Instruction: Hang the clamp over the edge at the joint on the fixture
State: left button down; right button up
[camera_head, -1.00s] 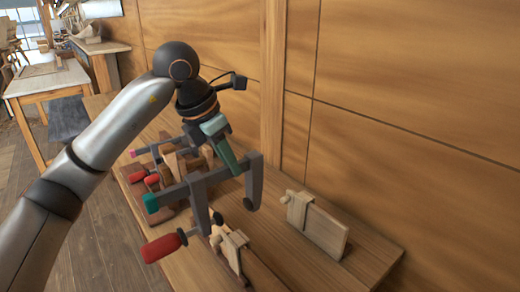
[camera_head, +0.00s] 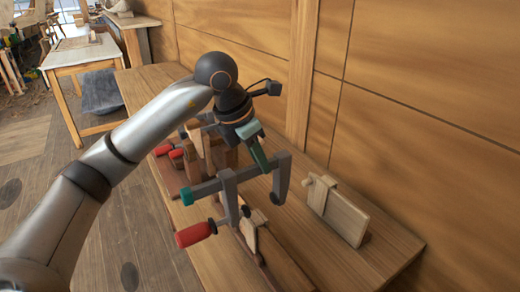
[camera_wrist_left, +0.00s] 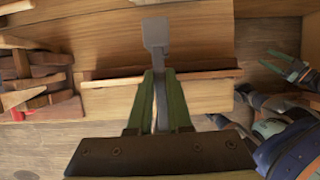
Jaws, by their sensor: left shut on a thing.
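The clamp has a grey bar (camera_head: 215,187) with a teal end, two downward arms and a red handle (camera_head: 194,234). My left gripper (camera_head: 262,163) is shut on the bar near its far end, beside the far arm. The grey bar also shows between its green fingers in the left wrist view (camera_wrist_left: 155,38). The clamp hangs over the fixture, a low wooden board with an upright joint piece (camera_head: 249,236). In the head view the near arm overlaps that joint; I cannot tell if they touch. My right gripper (camera_wrist_left: 286,66) appears open and empty in the left wrist view.
A second board with a peg (camera_head: 338,210) stands to the right on the bench (camera_head: 365,262), near the wooden wall. Wooden blocks and red-handled clamps (camera_head: 192,157) lie behind the held clamp. The bench's front right is clear.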

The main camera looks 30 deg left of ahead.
aim_at(232, 172)
pick_arm(q)
jog(key=shift+f, duration=0.75)
notch_tip(232, 172, down, 2)
jog(key=shift+f+b, duration=0.2)
jog(key=shift+b, duration=0.4)
jog(key=shift+f+b, duration=3.55)
jog(key=shift+f, duration=1.15)
jog(key=shift+f, duration=0.2)
jog(key=shift+s+a+f+b, duration=0.1)
jog(key=shift+s+a+b, duration=0.1)
jog(key=shift+s+b, duration=0.2)
jog(key=c, duration=0.8)
grip_release()
jog(key=shift+o, duration=0.2)
jog(key=shift+f, duration=0.1)
jog(key=v, duration=1.2)
jog(key=shift+s+a+r, duration=0.1)
jog(key=shift+r, duration=0.25)
